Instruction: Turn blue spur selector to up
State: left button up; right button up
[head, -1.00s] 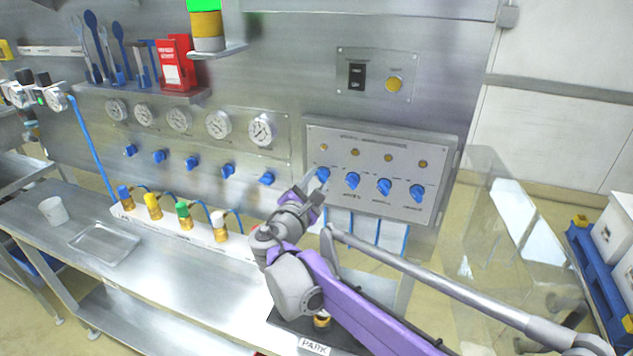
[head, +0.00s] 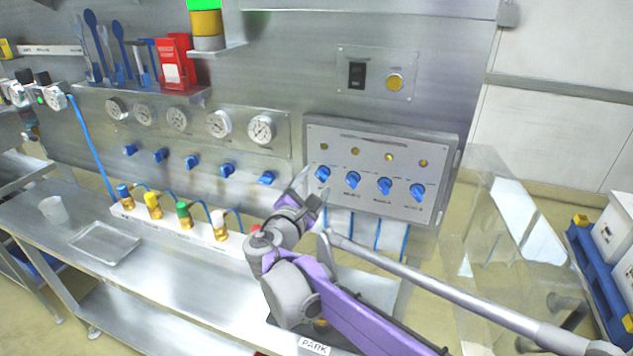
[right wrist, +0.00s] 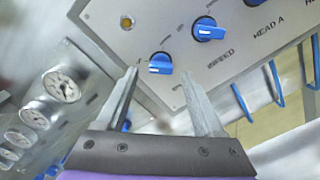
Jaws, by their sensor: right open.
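A grey panel (head: 335,135) on the back wall carries a row of blue selector knobs. The leftmost blue knob (head: 322,173) is closest to my right gripper (head: 312,189). The other knobs (head: 353,180) stand to its right; I cannot read which label says blue spur. In the right wrist view, my right gripper (right wrist: 159,72) is open and empty. The leftmost knob (right wrist: 160,64) shows between and just beyond its fingertips, apparently not gripped, its white mark towards picture left. Another knob (right wrist: 208,30) is at upper right. My left gripper is not in view.
Left of the panel are round gauges (head: 262,129) above several blue valves (head: 267,178). Coloured fittings (head: 219,226) stand in a white strip on the steel bench. Blue hoses (head: 377,235) hang below the panel. A clear box (head: 500,240) stands at right.

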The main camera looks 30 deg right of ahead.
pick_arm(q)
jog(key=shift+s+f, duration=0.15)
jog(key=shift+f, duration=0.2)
pick_arm(e)
jog(key=v, duration=0.9)
jog(key=shift+s, duration=0.1)
